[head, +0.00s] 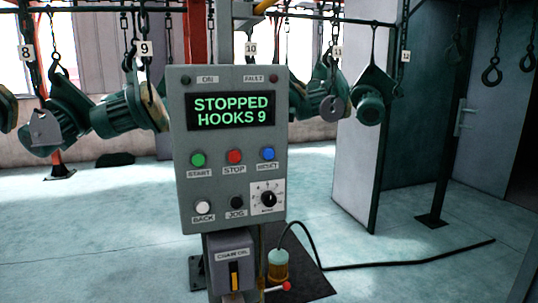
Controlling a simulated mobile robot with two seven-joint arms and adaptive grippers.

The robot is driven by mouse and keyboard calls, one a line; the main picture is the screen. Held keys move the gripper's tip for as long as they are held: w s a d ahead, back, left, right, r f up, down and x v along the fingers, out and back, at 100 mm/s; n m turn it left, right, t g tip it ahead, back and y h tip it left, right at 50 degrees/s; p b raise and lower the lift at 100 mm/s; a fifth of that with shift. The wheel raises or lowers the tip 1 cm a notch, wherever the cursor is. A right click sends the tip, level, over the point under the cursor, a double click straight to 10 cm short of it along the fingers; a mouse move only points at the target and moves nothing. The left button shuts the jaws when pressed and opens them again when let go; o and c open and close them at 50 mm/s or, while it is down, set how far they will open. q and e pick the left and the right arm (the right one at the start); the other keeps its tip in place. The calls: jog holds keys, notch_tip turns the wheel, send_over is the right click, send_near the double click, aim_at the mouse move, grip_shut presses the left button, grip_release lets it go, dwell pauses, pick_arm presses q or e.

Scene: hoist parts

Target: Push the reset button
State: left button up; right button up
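The grey control panel (225,150) stands upright on a post in the middle of the head view. Its blue reset button (268,154) is at the right end of the upper button row, above a label that reads RESET. The green start button (198,160) and red stop button (235,156) are to its left. The display (232,111) reads "STOPPED HOOKS 9" in green letters. Neither gripper shows in the head view, and nothing covers the reset button.
Below are the white back button (203,207), black jog button (237,202) and a rotary knob (268,199). A chain oil box (232,262) hangs under the panel. Green hoist parts (128,115) hang on both sides. A black cable (400,262) crosses the floor at right.

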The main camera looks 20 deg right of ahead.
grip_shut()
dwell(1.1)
